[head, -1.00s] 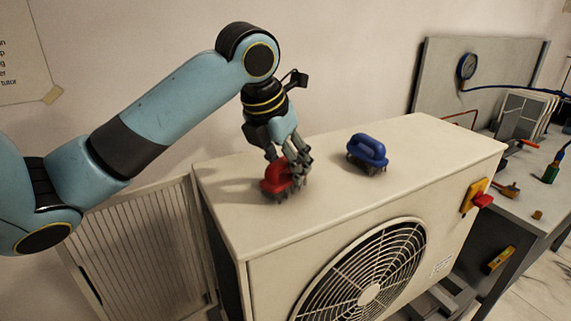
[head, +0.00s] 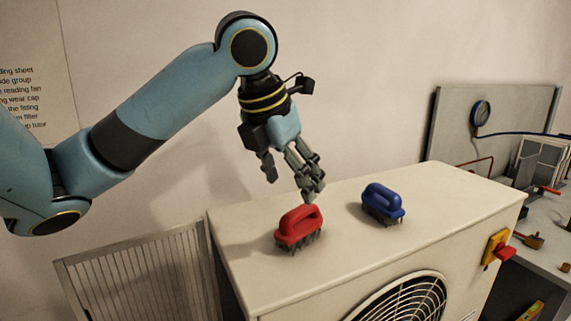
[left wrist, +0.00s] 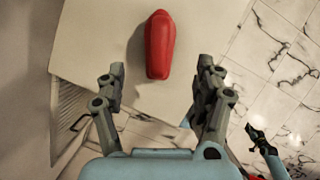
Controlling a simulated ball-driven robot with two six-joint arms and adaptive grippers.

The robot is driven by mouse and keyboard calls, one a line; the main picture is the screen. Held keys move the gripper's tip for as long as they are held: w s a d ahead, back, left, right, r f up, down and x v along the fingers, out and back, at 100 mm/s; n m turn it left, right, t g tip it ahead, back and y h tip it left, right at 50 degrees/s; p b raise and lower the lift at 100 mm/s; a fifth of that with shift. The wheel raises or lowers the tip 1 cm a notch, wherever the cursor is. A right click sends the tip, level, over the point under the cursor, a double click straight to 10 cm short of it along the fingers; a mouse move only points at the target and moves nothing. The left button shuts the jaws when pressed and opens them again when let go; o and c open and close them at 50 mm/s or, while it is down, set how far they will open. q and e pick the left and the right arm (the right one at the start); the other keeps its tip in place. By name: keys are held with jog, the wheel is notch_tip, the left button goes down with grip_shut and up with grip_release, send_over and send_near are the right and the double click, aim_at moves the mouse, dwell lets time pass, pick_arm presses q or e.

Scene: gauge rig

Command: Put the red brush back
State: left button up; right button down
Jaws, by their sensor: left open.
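The red brush (head: 298,228) stands upright, bristles down, on the left part of the top of the white fan unit (head: 340,262). It also shows in the left wrist view (left wrist: 159,45), beyond the fingertips and between their lines. My left gripper (head: 291,188) is open and empty just above and behind the red brush, apart from it. In the left wrist view its two fingers (left wrist: 160,80) are spread wide with nothing between them.
A blue brush (head: 382,204) stands on the same top, right of the red one. A slatted panel (head: 135,280) leans at the left. A yellow and red switch (head: 497,249) sits on the unit's side. A bench with a gauge board (head: 490,125) is at the right.

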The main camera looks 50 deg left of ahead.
pick_arm(q)
jog(key=v, duration=0.2)
jog(key=shift+r, duration=0.3)
jog(key=shift+s+r, duration=0.25)
jog(key=shift+r, duration=0.1)
pick_arm(e)
jog(key=shift+a, duration=0.3)
pick_arm(q)
jog(key=shift+f, duration=0.1)
pick_arm(e)
jog(key=shift+s+d, duration=0.1)
